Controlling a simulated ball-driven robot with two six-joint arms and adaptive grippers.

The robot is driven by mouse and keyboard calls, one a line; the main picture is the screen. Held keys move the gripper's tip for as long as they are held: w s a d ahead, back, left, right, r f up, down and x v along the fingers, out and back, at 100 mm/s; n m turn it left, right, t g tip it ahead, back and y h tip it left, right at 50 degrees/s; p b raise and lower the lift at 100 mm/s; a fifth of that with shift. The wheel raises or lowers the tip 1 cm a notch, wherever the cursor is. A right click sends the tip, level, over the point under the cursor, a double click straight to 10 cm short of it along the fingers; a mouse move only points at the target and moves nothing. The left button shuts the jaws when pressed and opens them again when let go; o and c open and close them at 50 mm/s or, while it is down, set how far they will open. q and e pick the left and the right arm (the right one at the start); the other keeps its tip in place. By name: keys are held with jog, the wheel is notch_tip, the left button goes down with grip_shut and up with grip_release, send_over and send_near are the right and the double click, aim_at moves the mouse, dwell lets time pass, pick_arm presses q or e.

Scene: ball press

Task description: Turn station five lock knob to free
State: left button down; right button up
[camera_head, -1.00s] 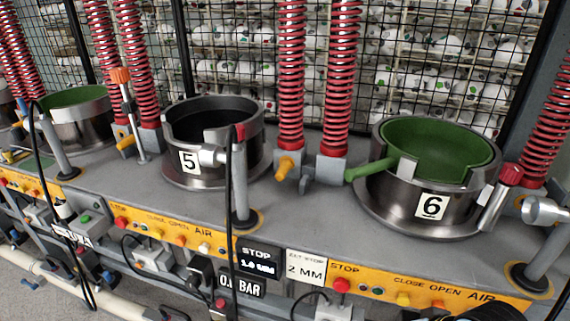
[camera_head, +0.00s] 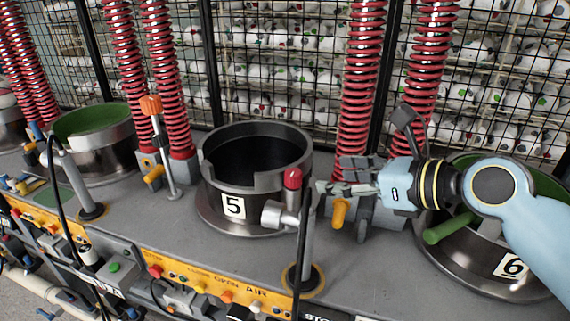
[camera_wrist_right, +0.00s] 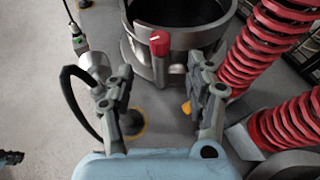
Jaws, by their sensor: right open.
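The station five lock knob (camera_head: 293,178) is red with a pale mark and sits at the right front of the station five cup (camera_head: 215,180). The dark, open cup carries a white "5" label. My right gripper (camera_head: 328,187) is open and empty just right of the knob in the head view, its fingers pointing left toward it. In the right wrist view the knob (camera_wrist_right: 159,43) shows beyond and between the two open fingertips, apart from them. My left gripper is not in view.
A grey post (camera_head: 307,240) with a metal head and black cable stands in front of the knob. Red springs (camera_head: 362,80) rise behind my right gripper. A yellow handle (camera_head: 338,212) sits just below it. The station six cup (camera_head: 440,255) is partly hidden by my right arm.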

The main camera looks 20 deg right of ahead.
aim_at(299, 174)
jog(key=x, duration=0.9)
jog(key=shift+w+a, duration=0.2)
jog(key=shift+w+a+f, duration=0.2)
jog(key=shift+w+a, duration=0.05)
jog(key=shift+w, duration=0.15)
jog(key=c, duration=0.5)
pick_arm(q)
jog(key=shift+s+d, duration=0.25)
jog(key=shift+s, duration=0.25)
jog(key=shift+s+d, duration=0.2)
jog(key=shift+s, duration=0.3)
pick_arm(e)
grip_shut()
